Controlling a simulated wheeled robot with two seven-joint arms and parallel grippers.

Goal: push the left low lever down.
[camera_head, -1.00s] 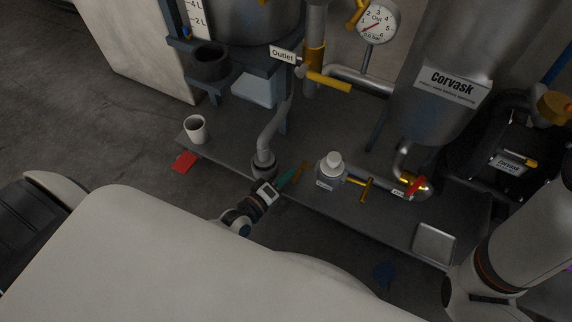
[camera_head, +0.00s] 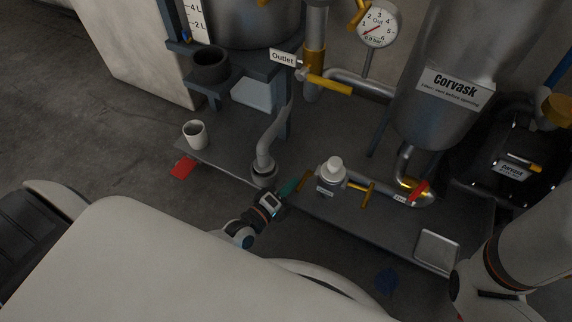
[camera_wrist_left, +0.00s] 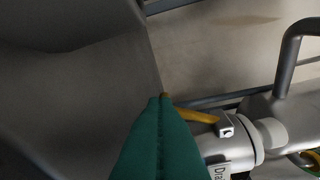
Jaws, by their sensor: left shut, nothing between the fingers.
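The left low lever looks to be the small yellow handle (camera_head: 304,180) low beside the grey fitting with a white cap (camera_head: 332,176). In the left wrist view the yellow handle (camera_wrist_left: 197,116) runs from the fitting toward my fingertips. My left gripper (camera_head: 293,186) has green fingers and is shut and empty. In the left wrist view its tips (camera_wrist_left: 160,98) are right at the handle's free end and overlap it; I cannot tell whether they touch. A label beginning "Dra" (camera_wrist_left: 220,171) is on the fitting. My right gripper is out of view.
A curved grey pipe (camera_head: 267,150) stands just left of the handle. A white cup (camera_head: 195,134) stands left.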

